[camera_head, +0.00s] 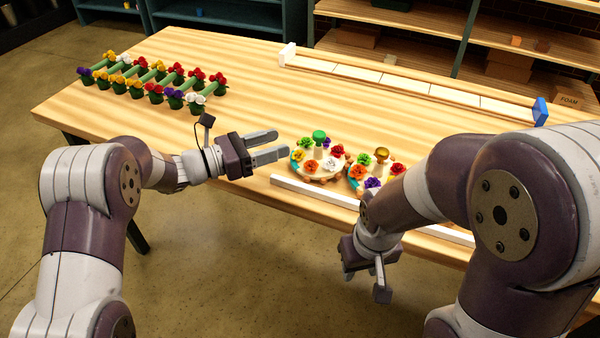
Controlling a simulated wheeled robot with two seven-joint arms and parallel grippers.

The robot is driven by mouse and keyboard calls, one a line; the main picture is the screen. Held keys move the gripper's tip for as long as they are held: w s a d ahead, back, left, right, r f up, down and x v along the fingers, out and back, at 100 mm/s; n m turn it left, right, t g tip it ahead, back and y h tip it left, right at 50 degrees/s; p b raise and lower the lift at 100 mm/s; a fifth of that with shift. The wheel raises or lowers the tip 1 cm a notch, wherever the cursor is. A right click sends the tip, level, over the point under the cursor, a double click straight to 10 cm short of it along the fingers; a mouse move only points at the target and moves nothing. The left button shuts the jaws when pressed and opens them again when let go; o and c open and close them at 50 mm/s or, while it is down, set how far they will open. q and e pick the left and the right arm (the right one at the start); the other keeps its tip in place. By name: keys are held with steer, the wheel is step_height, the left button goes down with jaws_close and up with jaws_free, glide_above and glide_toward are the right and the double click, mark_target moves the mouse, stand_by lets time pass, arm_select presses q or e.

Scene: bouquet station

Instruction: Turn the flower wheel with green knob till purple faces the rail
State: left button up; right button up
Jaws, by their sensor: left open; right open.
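The flower wheel with the green knob (319,136) is a round pale disc near the table's front edge. Around its rim are several flowers. The purple flower (326,143) is at the back, just right of the knob. The orange flower (309,169) is at the front, nearest the white front rail (315,191). My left gripper (282,144) is open and empty, its fingers pointing right, just left of the wheel; I cannot tell whether it touches. My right gripper (364,278) is open, low in front of the table edge, partly hidden by its own arm.
A second flower wheel with a gold knob (381,154) stands close on the right, partly behind my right arm. Rows of potted flowers (153,79) fill the table's back left. A long divided tray (405,80) lies along the back. The table between is clear.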

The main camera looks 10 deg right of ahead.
arm_select(q)
steer(key=shift+s+d+f+m+g, duration=0.15)
steer(key=shift+s+d+m+g, duration=0.2)
steer(key=shift+m, duration=0.35)
steer(key=p, duration=0.2)
glide_above(325, 154)
steer(key=shift+s, duration=0.1)
steer(key=shift+c, duration=0.3)
steer(key=c, duration=0.9)
